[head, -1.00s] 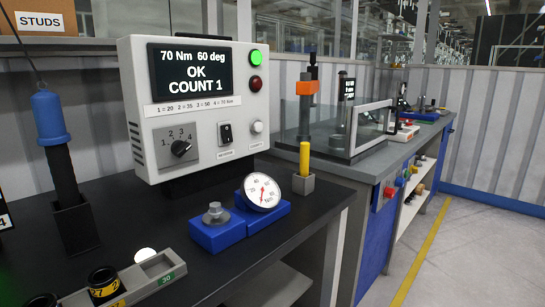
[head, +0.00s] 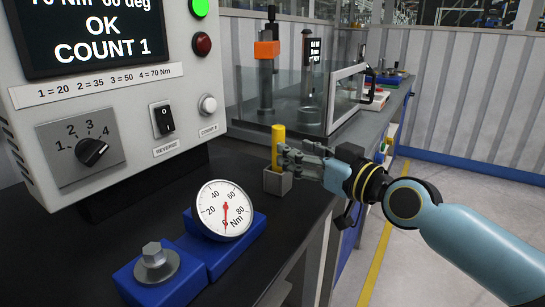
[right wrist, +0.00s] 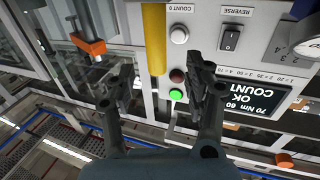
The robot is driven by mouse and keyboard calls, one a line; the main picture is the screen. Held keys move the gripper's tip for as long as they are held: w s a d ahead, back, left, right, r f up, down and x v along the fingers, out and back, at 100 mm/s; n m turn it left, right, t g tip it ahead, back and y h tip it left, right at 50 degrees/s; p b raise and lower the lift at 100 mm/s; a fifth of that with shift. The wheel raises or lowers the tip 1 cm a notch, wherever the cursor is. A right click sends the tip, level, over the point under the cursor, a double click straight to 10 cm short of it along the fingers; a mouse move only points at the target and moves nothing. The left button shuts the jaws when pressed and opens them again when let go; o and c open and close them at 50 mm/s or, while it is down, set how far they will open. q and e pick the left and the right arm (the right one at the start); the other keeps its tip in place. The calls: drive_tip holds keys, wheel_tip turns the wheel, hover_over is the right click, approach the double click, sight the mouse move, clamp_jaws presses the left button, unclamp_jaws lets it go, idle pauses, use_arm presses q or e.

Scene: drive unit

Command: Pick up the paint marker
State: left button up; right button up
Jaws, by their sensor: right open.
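The yellow paint marker (head: 278,147) stands upright in a small grey holder (head: 277,183) on the dark bench top. In the right wrist view the marker (right wrist: 156,40) shows as a yellow bar just beyond the gap between the fingertips. My right gripper (head: 287,157) comes in from the right, close beside the marker and just above the holder. Its fingers (right wrist: 161,75) are open and empty. I cannot tell whether a finger touches the marker. My left gripper is not in view.
The grey controller box (head: 125,95) with its screen stands at the left. A dial gauge (head: 223,210) and a blue block with a bolt (head: 155,265) sit in front of the holder. A second bench with a clear guard (head: 345,95) lies behind.

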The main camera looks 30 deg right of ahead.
sight(278, 131)
drive_tip(key=x, duration=0.4)
drive_tip(key=f+b+x, duration=0.1)
drive_tip(key=x, duration=0.2)
drive_tip(key=shift+w+d, duration=0.1)
drive_tip(key=shift+d, duration=0.2)
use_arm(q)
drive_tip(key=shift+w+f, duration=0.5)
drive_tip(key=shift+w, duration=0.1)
use_arm(e)
drive_tip(key=shift+r, duration=0.1)
drive_tip(key=shift+c, duration=0.3)
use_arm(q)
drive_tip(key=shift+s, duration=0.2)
use_arm(e)
clamp_jaws()
